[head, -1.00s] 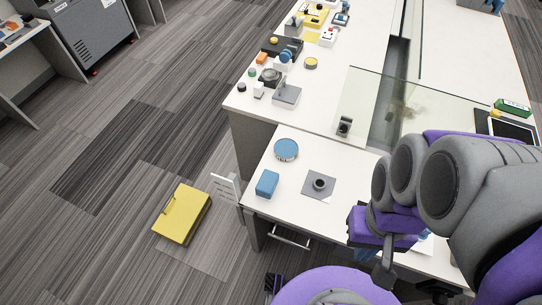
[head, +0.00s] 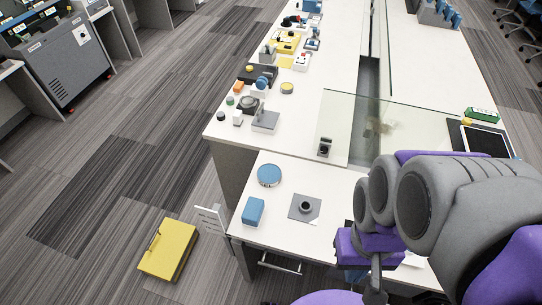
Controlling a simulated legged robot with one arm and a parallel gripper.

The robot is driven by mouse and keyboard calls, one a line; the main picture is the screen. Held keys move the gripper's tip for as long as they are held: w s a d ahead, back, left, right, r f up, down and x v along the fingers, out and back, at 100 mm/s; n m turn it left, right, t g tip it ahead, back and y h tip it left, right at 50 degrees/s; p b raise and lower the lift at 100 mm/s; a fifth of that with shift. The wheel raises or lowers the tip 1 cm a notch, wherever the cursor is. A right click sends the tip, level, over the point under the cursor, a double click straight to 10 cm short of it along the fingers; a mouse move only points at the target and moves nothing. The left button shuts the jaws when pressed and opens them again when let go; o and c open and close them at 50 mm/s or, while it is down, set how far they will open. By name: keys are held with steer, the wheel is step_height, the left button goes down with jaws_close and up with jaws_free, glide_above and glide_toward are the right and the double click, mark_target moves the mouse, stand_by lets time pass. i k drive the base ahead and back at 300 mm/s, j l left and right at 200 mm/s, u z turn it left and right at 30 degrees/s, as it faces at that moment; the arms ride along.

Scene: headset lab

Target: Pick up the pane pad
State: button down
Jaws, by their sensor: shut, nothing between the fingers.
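No label shows which thing is the pane pad. A flat grey square pad (head: 317,201) with a dark round knob-like piece (head: 306,207) on it lies on the near white table. A blue block (head: 253,211) and a round blue disc (head: 269,175) lie to its left. A small dark piece (head: 324,147) stands by the glass pane. My arm's purple and grey links fill the right side. My gripper (head: 376,283) seems to be the grey part hanging below the purple block, right of the square pad and apart from it; it is shut and empty.
A clear glass pane (head: 350,118) stands upright behind the near table (head: 285,232). Several small gadgets crowd the far table's left side. A yellow case (head: 168,250) lies on the floor. A tablet (head: 486,140) lies at right. Open carpet is at left.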

mark_target(252, 216)
steer(key=j+u, duration=0.15)
steer(key=u, duration=0.6)
steer(key=k+j, duration=0.05)
